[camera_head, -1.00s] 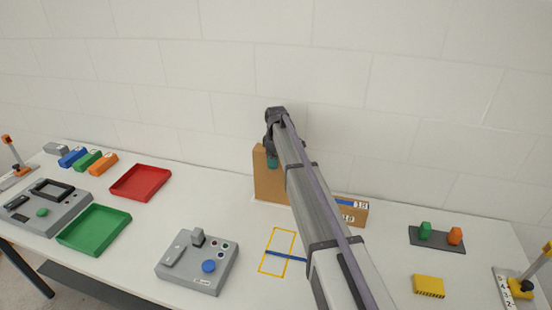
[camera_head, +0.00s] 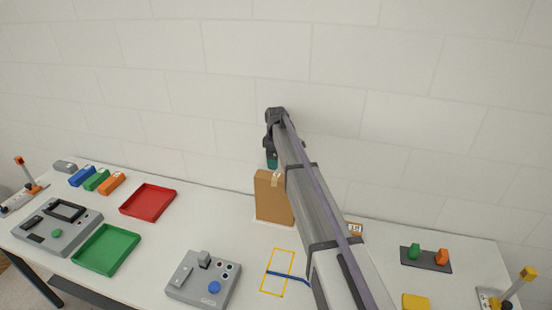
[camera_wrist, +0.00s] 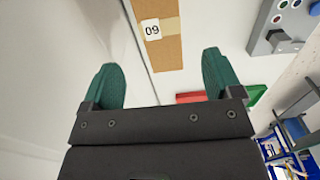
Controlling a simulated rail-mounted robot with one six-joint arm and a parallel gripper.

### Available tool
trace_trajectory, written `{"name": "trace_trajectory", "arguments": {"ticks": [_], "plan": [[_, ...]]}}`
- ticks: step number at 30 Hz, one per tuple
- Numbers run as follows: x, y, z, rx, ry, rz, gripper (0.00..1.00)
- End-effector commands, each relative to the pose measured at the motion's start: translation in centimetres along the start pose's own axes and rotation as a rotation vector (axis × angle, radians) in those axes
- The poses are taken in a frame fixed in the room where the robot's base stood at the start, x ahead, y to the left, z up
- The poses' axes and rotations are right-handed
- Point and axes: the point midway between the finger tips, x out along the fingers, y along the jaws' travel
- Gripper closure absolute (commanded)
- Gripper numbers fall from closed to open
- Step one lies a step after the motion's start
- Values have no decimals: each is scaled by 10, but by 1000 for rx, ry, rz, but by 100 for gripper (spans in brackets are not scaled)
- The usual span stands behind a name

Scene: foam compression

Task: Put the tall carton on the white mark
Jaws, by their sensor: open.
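The tall brown carton (camera_head: 272,198) stands upright near the wall, partly hidden by my arm. A white patch, seemingly the white mark (camera_head: 262,222), shows around its base; its far side is hidden. My gripper (camera_head: 271,161) is open and empty just above the carton's top, with teal fingertips. In the wrist view, the carton's top with a "09" label (camera_wrist: 153,30) lies beyond my gripper (camera_wrist: 166,82), in line with the gap between the spread fingers and apart from them.
A yellow outline with a blue strip (camera_head: 288,277) lies in front of the carton. A grey control box (camera_head: 204,281) is front left. Red (camera_head: 147,201) and green (camera_head: 106,250) trays are further left. Another carton (camera_head: 355,229) is mostly hidden behind my arm.

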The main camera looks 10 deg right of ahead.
Motion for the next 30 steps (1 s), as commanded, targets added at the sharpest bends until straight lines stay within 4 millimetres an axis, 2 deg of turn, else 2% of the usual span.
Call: {"name": "trace_trajectory", "arguments": {"ticks": [2, 4, 5, 8, 9, 12, 15, 16, 19, 26, 28, 30], "plan": [[1, -3, 2, 6, 0, 0, 15], [2, -26, 13, 55, 0, 0, 15], [2, -43, 22, 97, 0, 0, 15], [2, -132, 66, 325, -1, 0, 15], [2, -174, 87, 442, -1, 0, 15], [2, -270, 136, 733, -1, 0, 15], [2, -338, 169, 960, -1, 1, 15], [2, -350, 176, 1009, -1, 1, 15], [2, -369, 185, 1099, -1, 1, 15], [2, -366, 184, 1110, -2, 1, 15], [9, -366, 183, 1110, -2, 1, 15], [30, -366, 183, 1109, -2, 1, 15]]}}
